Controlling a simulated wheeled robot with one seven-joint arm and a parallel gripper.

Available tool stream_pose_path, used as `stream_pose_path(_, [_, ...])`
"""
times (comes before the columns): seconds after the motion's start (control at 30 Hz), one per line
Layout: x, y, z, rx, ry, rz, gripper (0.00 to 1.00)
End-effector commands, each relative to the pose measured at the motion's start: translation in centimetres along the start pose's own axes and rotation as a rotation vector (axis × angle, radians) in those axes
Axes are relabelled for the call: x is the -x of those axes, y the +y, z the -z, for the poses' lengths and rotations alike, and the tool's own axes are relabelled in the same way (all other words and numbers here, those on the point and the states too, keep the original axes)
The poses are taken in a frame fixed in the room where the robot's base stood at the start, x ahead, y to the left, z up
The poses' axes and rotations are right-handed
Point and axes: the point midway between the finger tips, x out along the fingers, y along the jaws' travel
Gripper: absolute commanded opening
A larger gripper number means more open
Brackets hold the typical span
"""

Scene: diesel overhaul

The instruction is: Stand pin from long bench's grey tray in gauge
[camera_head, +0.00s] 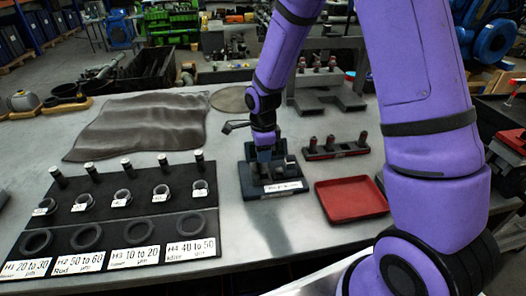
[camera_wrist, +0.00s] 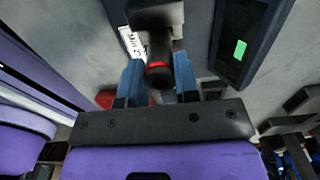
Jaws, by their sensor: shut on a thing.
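My gripper (camera_head: 266,160) is over the gauge (camera_head: 283,187), a dark block with a white label on its front edge, on the long bench. In the wrist view, my gripper's two blue fingers (camera_wrist: 158,82) are shut on a dark pin with a red band (camera_wrist: 158,66). The far end of the pin meets or overlaps a dark grey part of the gauge (camera_wrist: 155,14); I cannot tell whether it is seated there. A white label shows beside it. In the head view the pin is hidden by my gripper. I cannot make out a grey tray.
A red tray (camera_head: 352,199) and a rack of dark red-banded pins (camera_head: 335,149) are to the right. A black board (camera_head: 118,208) with rings, posts and labels fills the left front. A crumpled grey cloth (camera_head: 140,124) lies behind it. A dark panel with a green patch (camera_wrist: 240,50) is beside my gripper.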

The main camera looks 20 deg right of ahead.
Motion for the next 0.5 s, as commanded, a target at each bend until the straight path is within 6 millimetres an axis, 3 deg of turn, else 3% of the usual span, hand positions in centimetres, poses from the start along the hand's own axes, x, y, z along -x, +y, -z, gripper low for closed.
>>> stream_pose_path(0.5, [-0.87,0.0,0.01,-0.001,0.0,-0.001,0.06])
